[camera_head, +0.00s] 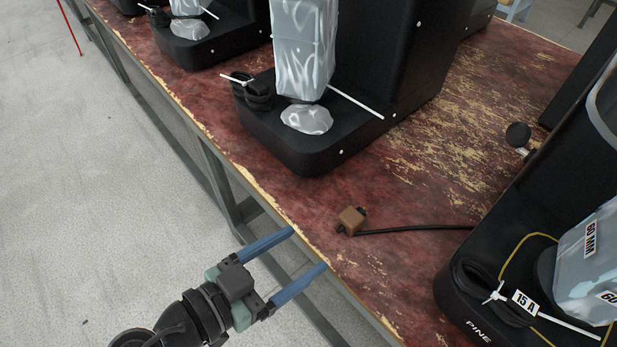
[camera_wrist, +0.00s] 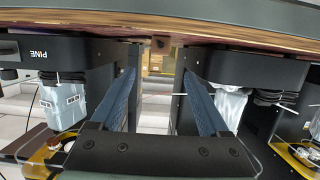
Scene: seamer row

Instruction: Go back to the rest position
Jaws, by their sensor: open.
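My gripper (camera_head: 308,249) has two blue fingers, spread apart with nothing between them. It is at the front edge of the worn red table (camera_head: 425,185), with the fingertips pointing toward the tabletop. In the wrist view the blue fingers of my gripper (camera_wrist: 160,72) also stand wide apart, and the picture looks upside down. A small brown block (camera_head: 352,220) with a black cable lies on the table just beyond the fingertips, apart from them.
A black machine (camera_head: 300,150) with a wrapped grey column stands on the table at the upper middle. Another black machine, marked PINE (camera_head: 480,325), stands at the lower right with coiled cable. More machines line the upper left. Bare grey floor (camera_head: 80,190) lies left of the table.

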